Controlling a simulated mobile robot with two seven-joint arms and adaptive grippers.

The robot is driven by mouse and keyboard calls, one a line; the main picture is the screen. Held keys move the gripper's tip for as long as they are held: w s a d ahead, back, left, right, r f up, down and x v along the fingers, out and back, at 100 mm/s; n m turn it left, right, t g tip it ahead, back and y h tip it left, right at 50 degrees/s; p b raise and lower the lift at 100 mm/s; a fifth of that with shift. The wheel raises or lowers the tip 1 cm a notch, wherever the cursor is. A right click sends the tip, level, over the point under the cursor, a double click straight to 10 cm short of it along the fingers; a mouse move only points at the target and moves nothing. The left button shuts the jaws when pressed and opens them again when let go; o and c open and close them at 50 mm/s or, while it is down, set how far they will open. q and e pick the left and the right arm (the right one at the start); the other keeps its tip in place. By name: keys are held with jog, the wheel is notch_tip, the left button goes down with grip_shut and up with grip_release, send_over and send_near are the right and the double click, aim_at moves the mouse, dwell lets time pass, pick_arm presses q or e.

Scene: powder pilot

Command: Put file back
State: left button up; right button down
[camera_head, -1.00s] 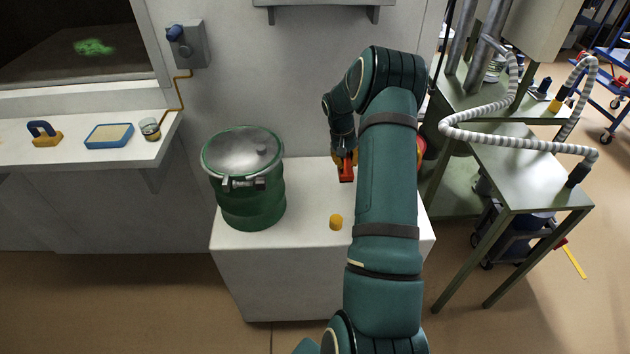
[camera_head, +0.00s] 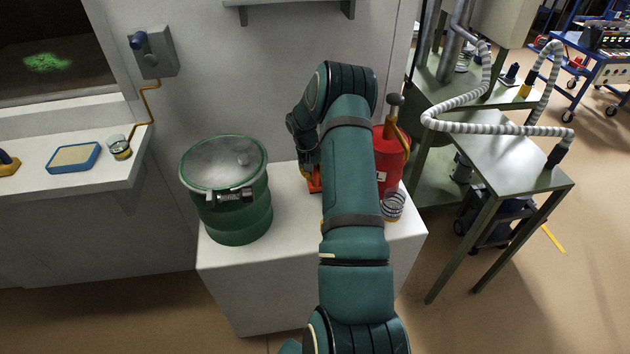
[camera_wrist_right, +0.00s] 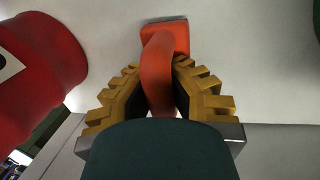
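My right gripper (camera_wrist_right: 160,80) has its toothed yellow-brown fingers on both sides of the curved handle of an orange-red tool (camera_wrist_right: 165,45) and looks shut on it. The tool has a blocky end near a white surface; whether it touches is unclear. In the head view, a bit of the orange-red tool (camera_head: 314,184) shows beside my arm over the white bench (camera_head: 285,215). Most of my right gripper is hidden there by my own arm. I cannot tell for sure whether this tool is the file. My left gripper is not in view.
A green drum (camera_head: 240,215) stands left on the bench. A red canister (camera_head: 388,165) and a wire coil (camera_head: 393,206) are right of my arm. A blue tray (camera_head: 73,158) and a glass jar (camera_head: 119,147) sit on the left ledge. A green table with a hose (camera_head: 500,127) stands right.

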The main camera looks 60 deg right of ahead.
jog(key=shift+f, duration=1.25)
jog(key=shift+f+b, duration=0.1)
jog(key=shift+b, duration=0.2)
jog(key=c, duration=1.1)
grip_release()
jog(key=shift+c, duration=0.2)
notch_tip(320, 180, up, 12)
jog(key=w+p, duration=0.2)
jog(key=shift+a, duration=0.45)
